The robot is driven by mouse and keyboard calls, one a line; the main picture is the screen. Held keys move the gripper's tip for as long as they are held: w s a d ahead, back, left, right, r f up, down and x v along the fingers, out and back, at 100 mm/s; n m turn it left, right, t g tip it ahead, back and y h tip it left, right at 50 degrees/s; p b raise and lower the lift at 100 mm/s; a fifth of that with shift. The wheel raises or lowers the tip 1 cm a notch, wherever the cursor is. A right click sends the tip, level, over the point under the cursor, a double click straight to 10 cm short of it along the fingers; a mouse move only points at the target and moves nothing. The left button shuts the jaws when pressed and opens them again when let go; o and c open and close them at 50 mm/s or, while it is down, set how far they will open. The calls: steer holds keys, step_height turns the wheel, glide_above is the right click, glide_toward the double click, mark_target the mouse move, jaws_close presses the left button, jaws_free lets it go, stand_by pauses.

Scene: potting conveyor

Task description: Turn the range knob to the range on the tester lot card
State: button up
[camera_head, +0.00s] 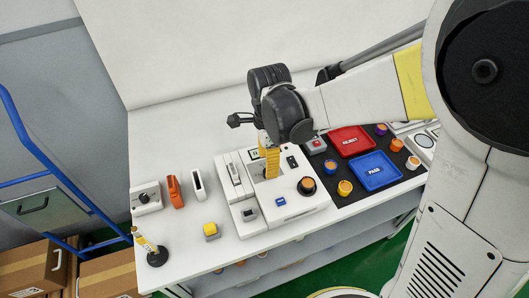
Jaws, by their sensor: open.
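The white tester (308,208) stands on the white bench in the middle of the view. A dark round knob (306,186) sits on its right part; its pointer and range marks are too small to read. A small card or display (254,154) shows at the tester's back, partly hidden by my arm, its text unreadable. I cannot tell whether it is the lot card. My gripper (271,170) hangs over the tester, left of the knob and apart from it. Its yellow ribbed finger points down; it is open, with nothing visible in it.
A grey box with a dial (146,198), an orange block (174,189) and a yellow-topped block (211,230) stand left. Red (351,141) and blue (376,171) trays lie right, among several small parts.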

step_height(320, 180, down, 4)
steer(key=shift+f+b, duration=0.1)
steer(key=shift+b, duration=0.45)
jaws_close()
